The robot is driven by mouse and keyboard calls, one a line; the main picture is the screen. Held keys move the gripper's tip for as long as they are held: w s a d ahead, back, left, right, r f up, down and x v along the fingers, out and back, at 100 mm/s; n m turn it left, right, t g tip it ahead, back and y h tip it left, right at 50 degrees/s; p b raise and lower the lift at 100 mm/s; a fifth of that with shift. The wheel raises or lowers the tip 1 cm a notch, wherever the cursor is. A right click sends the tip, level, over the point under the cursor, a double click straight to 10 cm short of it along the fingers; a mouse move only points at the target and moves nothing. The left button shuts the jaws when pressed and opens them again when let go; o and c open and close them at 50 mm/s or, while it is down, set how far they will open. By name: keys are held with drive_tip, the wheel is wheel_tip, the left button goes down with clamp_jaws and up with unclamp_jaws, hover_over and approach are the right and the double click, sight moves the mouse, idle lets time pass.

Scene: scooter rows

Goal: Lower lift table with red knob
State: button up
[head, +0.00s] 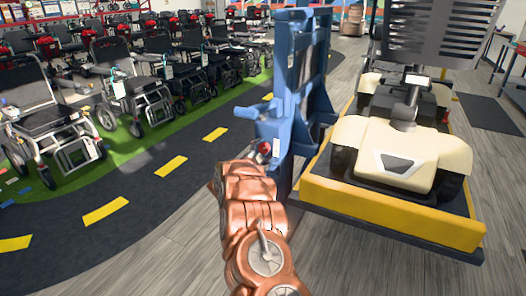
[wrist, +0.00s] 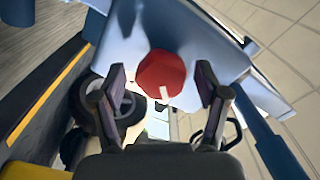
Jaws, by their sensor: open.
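The red knob (wrist: 161,74) sits on the blue lift housing in the wrist view, with a small white mark on its lower side. My gripper (wrist: 161,80) is open, with one finger on each side of the knob; I cannot tell whether either finger touches it. In the head view the red knob (head: 264,147) shows small on the side of the blue lift mast (head: 297,90), just beyond my copper arm. The lift table (head: 385,208) has a yellow edge and stands low, close to the floor.
A cream scooter (head: 402,145) stands on the lift table. Rows of wheelchairs and scooters (head: 135,80) stand on green flooring at the left. The dark road strip with yellow dashes (head: 105,211) is clear. Grey wooden floor (head: 170,265) is free in front.

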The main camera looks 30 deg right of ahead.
drive_tip(key=shift+a, duration=0.1)
drive_tip(key=v, duration=1.2)
idle(0.5)
